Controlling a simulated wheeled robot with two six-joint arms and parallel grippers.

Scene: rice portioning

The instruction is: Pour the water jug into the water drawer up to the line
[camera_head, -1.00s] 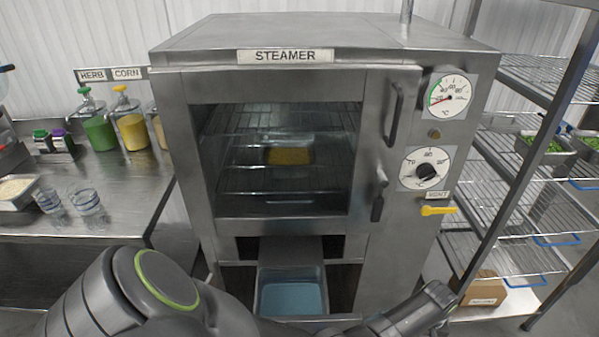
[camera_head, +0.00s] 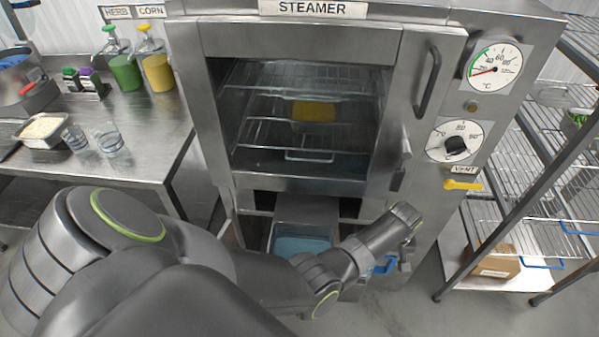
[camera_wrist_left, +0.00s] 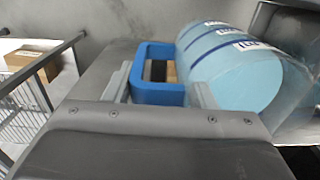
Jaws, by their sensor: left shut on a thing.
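My left gripper (camera_head: 392,266) is low in front of the steamer, right of the water drawer (camera_head: 303,229). In the left wrist view, the left gripper (camera_wrist_left: 160,92) is shut on the blue handle (camera_wrist_left: 158,52) of the water jug (camera_wrist_left: 232,50). The jug is clear, with blue water and dark bands with white labels. In the head view only the blue handle (camera_head: 384,267) shows, and my arm hides the jug's body. The drawer is pulled out under the steamer and holds light blue water. Its fill line cannot be made out. My right gripper is out of view.
The steamer (camera_head: 420,150) stands open with a yellow tray (camera_head: 313,112) on its rack. A wire shelf (camera_head: 545,190) with a cardboard box (camera_head: 494,260) is to the right. A steel table (camera_head: 150,140) with cups and dispensers is to the left.

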